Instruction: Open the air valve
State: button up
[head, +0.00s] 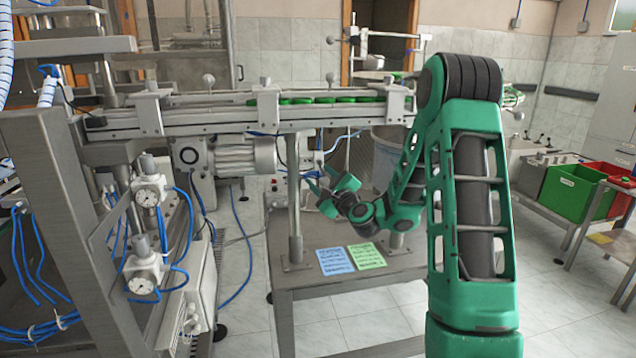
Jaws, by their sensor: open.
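Two white air regulator units with round gauges, an upper one (148,192) and a lower one (142,270), are mounted on the grey frame at the left, with blue hoses attached. I cannot tell which part there is the air valve or how its handle is set. My gripper (318,178) is open and empty above the grey table, under the conveyor. It is well to the right of the regulators and apart from them. My green arm covers the right part of the conveyor and table.
A conveyor (210,117) carrying several green caps (320,100) crosses above the grey table (345,287). Blue and green note sheets (367,256) lie on the table. Blue hoses hang at the left. Green (575,190) and red bins stand at the right. Tiled floor is open in front.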

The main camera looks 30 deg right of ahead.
aim_at(327, 184)
jog(key=shift+s+a+f, duration=0.1)
jog(key=shift+s+f, duration=0.05)
jog(key=shift+s, duration=1.6)
jog(key=shift+s+f, duration=0.15)
jog(key=shift+s, duration=1.6)
jog(key=shift+s+a+f, duration=0.1)
jog(key=shift+s+f, duration=0.05)
jog(key=shift+s, duration=1.6)
jog(key=shift+c, duration=0.3)
